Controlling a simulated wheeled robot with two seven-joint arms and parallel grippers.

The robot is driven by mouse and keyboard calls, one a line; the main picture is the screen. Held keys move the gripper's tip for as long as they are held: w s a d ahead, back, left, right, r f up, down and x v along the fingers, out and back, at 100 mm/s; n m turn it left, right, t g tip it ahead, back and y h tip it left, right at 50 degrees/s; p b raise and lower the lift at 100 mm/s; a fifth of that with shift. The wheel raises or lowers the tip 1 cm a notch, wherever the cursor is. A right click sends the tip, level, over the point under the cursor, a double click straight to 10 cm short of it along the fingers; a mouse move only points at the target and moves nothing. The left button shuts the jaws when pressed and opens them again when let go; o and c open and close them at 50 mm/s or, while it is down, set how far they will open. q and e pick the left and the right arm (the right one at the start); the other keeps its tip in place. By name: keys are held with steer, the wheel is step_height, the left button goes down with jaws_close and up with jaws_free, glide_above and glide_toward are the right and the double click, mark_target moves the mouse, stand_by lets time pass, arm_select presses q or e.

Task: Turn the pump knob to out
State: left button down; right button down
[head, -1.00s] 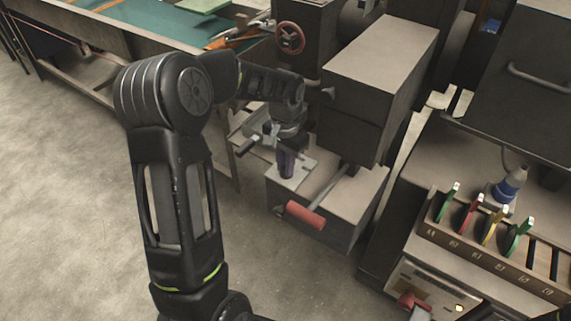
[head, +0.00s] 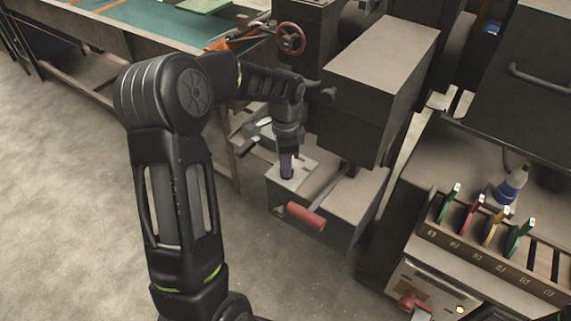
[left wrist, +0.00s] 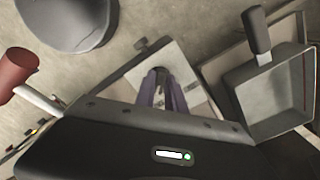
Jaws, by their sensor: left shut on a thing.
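My left gripper (head: 287,172) points straight down at a light square plate (head: 303,171) on top of the low grey pump box (head: 335,212). In the left wrist view its purple fingers (left wrist: 163,86) are close together over the middle of the plate (left wrist: 190,96), shut on a small dark part there, which I take to be the pump knob. The fingers hide most of it, so I cannot read which way it points. My right gripper is not in view.
A red-handled lever (head: 306,215) sticks out beside the plate. A grey pan (left wrist: 272,98) lies close on the other side. A large dark machine block (head: 378,85) stands right behind. A rack of coloured tools (head: 490,245) is at the right.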

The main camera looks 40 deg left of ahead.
arm_select(q)
steer(key=shift+m, duration=0.4)
steer(key=c, duration=1.4)
jaws_free()
step_height(320, 180, up, 8)
steer(key=shift+f+b, duration=0.1)
steer(key=shift+b, duration=0.35)
